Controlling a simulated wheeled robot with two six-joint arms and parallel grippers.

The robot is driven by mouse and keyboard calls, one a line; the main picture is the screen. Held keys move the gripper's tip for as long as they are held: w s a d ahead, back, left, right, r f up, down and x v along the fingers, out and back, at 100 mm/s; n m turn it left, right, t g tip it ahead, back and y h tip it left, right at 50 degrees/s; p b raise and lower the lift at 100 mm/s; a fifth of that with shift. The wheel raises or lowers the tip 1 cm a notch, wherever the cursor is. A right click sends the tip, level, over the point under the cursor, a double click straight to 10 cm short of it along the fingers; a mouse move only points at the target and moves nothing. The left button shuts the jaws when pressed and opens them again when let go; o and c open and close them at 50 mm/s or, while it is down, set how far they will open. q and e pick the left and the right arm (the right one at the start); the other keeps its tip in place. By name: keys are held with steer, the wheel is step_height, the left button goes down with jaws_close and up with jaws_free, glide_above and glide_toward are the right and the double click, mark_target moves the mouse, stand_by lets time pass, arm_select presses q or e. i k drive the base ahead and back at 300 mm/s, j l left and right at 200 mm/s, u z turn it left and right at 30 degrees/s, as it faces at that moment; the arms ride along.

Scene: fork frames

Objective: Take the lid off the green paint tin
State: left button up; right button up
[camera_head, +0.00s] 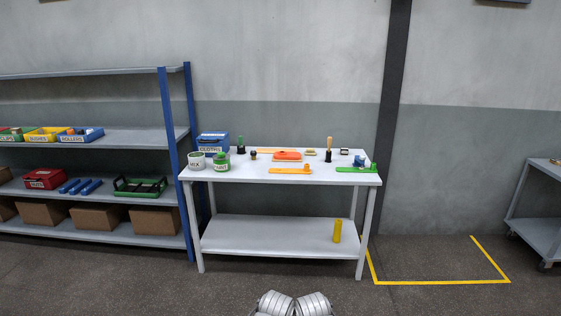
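The green paint tin (221,163) stands upright near the left end of the white worktable (330,177), with a pale label on its front. It is too small to make out its lid clearly. A white tin marked MIX (196,161) stands just left of it. Neither of my grippers shows in the camera_head view. Only silver parts of my own body show at the bottom centre, well short of the table.
A blue box (212,143) stands behind the tins. Orange and green flat pieces and dark-based tools occupy the tabletop. A yellow cylinder (337,231) stands on the lower shelf. Blue-framed shelving (176,160) is left; open floor lies in front.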

mark_target(221, 155)
steer(key=i+l+u, duration=0.1)
steer(key=i, duration=1.65)
steer(key=i+u, duration=0.4)
steer(key=i+l+u, duration=0.25)
steer(key=i+u, duration=0.15)
steer(key=i+l+u, duration=0.4)
steer(key=i+j, duration=0.05)
